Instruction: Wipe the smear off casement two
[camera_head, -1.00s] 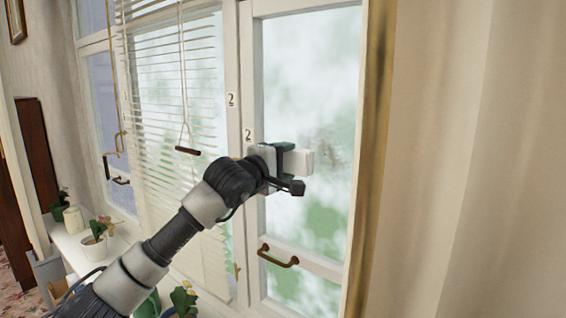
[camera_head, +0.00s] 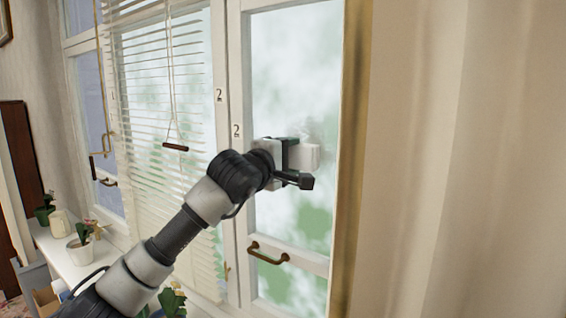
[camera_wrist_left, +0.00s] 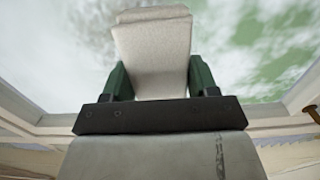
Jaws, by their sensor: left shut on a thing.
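Casement two (camera_head: 238,205) is the white-framed window sash at the right, with a small "2" label (camera_head: 236,130) on its left stile. A faint grey smear (camera_head: 318,130) shows on its glass, partly hidden behind a pale block-shaped pad (camera_head: 309,156). My left gripper (camera_head: 290,155) is shut on this pad, in front of the glass. In the left wrist view the pad (camera_wrist_left: 155,50) stands between the green fingers, with the cloudy glass behind it. I cannot tell whether the pad touches the glass. My right gripper is not in view.
A brass handle (camera_head: 267,254) sits low on the casement. White blinds (camera_head: 150,100) with a hanging cord pull (camera_head: 175,147) cover the window to the left. Potted plants (camera_head: 81,250) stand on the white sill (camera_head: 58,247). A beige curtain (camera_head: 450,160) fills the right side.

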